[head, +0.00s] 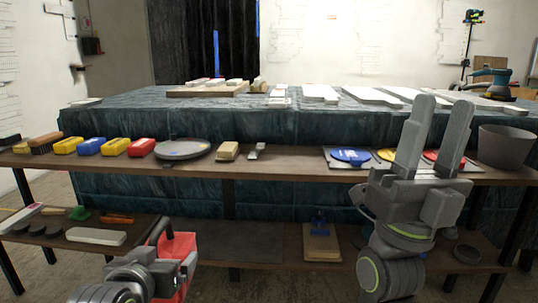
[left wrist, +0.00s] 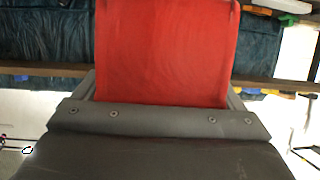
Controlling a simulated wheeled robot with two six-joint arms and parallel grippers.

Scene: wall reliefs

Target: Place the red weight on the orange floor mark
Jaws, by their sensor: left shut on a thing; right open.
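The red weight (head: 178,246) is a red block at the lower left of the head view. My left gripper (head: 160,258) is shut on it and holds it in front of the lower shelf. The red weight (left wrist: 168,50) also fills the upper middle of the left wrist view, between the fingers of my left gripper (left wrist: 165,95). My right gripper (head: 436,130) is open and empty, fingers pointing up, in front of the right part of the upper shelf. I do not see the orange floor mark in either view.
A long wooden upper shelf (head: 275,171) carries coloured blocks, a grey round plate (head: 183,149) and a grey bucket (head: 504,146). The lower shelf (head: 235,242) holds a white block (head: 96,236) and a board with a blue-handled tool (head: 320,238). A cloth-covered table (head: 280,125) stands behind.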

